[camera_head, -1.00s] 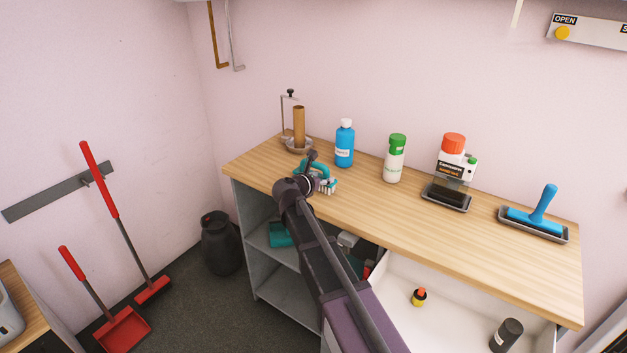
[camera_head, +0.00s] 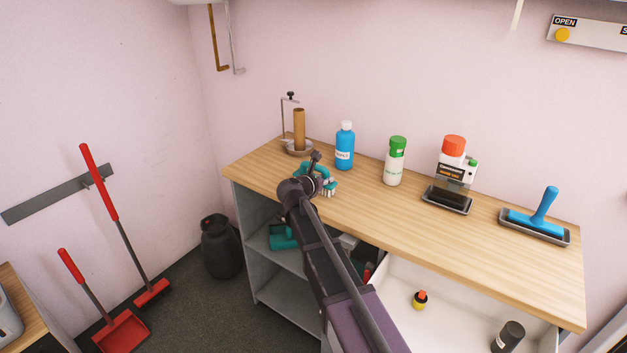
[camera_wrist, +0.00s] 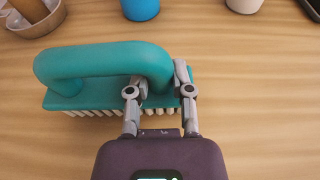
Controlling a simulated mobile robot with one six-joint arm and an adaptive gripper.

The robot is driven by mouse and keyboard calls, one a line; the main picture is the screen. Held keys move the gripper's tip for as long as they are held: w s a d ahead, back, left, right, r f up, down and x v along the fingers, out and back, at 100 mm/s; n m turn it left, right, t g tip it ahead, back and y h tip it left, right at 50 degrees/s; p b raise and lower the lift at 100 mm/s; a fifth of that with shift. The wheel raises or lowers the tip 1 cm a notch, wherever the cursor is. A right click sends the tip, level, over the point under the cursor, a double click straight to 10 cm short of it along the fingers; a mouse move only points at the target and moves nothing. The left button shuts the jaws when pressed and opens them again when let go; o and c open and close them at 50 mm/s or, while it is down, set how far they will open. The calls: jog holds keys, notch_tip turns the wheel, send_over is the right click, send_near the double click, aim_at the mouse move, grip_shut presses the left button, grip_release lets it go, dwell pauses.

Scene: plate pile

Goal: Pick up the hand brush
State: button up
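The hand brush (camera_wrist: 105,59) is teal with white bristles and a looped handle. In the wrist view it lies across the wooden counter, bristles down. My gripper (camera_wrist: 159,78) has its two grey fingers on either side of the right end of the handle, close against it. It looks shut on the handle, though the contact itself is partly hidden. In the head view the brush (camera_head: 329,188) is at the counter's left part, partly covered by my arm, with my gripper (camera_head: 316,172) over it. I cannot tell any gap below the bristles.
A dish with a brown roll (camera_head: 299,130) stands behind the brush, with a blue bottle (camera_head: 344,148) behind right. An open drawer (camera_head: 455,300) lies below.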

aim_at(328, 167)
jog(key=shift+r, duration=0.15)
grip_shut()
notch_tip(328, 167, up, 4)
jog(key=p, duration=0.4)
jog(key=s+d+p, duration=0.1)
jog(key=s+d, duration=0.3)
jog(key=s, duration=1.1)
jog(key=shift+s+d+r, duration=0.15)
jog(key=shift+s+r, duration=0.1)
jog(key=shift+r, duration=0.1)
notch_tip(328, 167, up, 6)
jog(key=p, duration=0.5)
jog(key=shift+f+p, duration=0.25)
jog(key=shift+p, duration=0.05)
jog(key=shift+s, duration=0.2)
